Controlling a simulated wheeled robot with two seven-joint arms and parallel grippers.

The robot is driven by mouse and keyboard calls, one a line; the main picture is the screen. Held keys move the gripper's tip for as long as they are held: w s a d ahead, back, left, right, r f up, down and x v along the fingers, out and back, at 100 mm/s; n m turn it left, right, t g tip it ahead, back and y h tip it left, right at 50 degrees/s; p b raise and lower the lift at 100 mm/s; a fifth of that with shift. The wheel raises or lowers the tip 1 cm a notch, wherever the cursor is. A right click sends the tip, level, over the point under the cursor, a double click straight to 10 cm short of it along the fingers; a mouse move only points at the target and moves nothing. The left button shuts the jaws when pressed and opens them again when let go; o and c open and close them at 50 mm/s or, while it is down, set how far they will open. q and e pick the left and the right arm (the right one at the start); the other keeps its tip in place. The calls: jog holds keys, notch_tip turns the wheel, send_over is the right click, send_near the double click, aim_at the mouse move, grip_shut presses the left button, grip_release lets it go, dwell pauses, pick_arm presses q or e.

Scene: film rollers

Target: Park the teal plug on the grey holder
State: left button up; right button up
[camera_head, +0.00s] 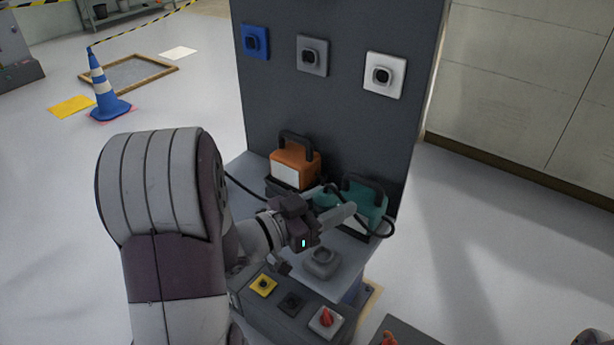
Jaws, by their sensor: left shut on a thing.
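My left gripper (338,214) reaches in from the left over the shelf of the dark panel. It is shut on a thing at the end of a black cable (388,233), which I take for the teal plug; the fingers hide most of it. The cable loops by the teal box (372,198), which has a dark handle and stands just behind the gripper. The grey holder (322,262) sits on the shelf below and in front of the gripper, with nothing visible on it. My right gripper does not show.
An orange box (294,168) stands left of the teal one. The upright panel (335,110) behind carries a blue socket (255,41), a grey socket (312,55) and a white socket (384,75). A lower front ledge holds a yellow switch (263,285) and a red knob (326,317).

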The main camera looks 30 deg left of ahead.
pick_arm(q)
jog(key=shift+s+d+f, duration=0.1)
jog(key=shift+d+f, duration=0.05)
jog(key=shift+f, duration=3.65)
jog(key=shift+r+p, duration=0.1)
jog(key=shift+p, duration=0.25)
jog(key=shift+f+b, duration=0.5)
jog(key=shift+f, duration=0.2)
jog(key=o, duration=1.3)
jog(key=shift+o, duration=0.2)
jog(key=shift+s, duration=0.1)
jog(key=p+v, duration=0.1)
jog(key=v, duration=1.1)
jog(key=shift+s+a, duration=0.25)
